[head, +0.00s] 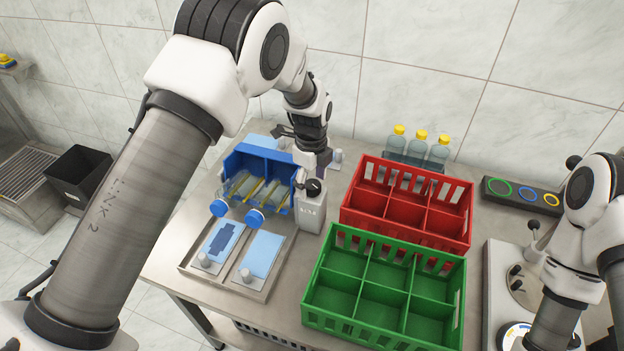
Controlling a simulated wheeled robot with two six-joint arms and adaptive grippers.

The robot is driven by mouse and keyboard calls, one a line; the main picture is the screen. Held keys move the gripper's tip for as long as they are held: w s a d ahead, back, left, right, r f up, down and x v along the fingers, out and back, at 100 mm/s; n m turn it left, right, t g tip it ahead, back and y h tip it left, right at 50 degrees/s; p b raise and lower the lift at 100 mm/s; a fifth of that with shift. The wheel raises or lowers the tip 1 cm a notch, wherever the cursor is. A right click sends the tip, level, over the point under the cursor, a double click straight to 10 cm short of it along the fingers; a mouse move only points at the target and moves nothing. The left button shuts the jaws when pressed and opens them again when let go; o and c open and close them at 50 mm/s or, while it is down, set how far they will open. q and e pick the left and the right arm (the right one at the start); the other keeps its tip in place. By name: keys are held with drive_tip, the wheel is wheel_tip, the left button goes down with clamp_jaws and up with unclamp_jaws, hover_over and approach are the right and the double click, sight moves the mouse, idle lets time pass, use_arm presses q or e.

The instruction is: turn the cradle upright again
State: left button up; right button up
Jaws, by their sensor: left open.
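The blue cradle (238,162) lies tipped on its side at the left of the table, its open side facing the front. Clear bottles with blue caps (255,218) lie in it and stick out toward the front. My left gripper (284,132) is at the cradle's back right edge, open. My own wrist partly hides it, and I cannot tell whether it touches the cradle. My right arm comes in at the right edge, but its gripper is not in view.
A tray with light blue pads (262,254) lies in front of the cradle. A white block (311,212) stands close on its right. Red (456,231) and green (385,338) crates fill the middle. Yellow-capped bottles (420,148) stand behind. A black bin (78,175) is at left.

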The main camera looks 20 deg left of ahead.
use_arm(q)
drive_tip(key=shift+w+d+f, duration=0.15)
drive_tip(key=shift+f, duration=0.4)
drive_tip(key=shift+s+r, duration=0.15)
drive_tip(key=shift+s, duration=0.1)
drive_tip(key=shift+c, duration=0.7)
drive_tip(key=c, duration=1)
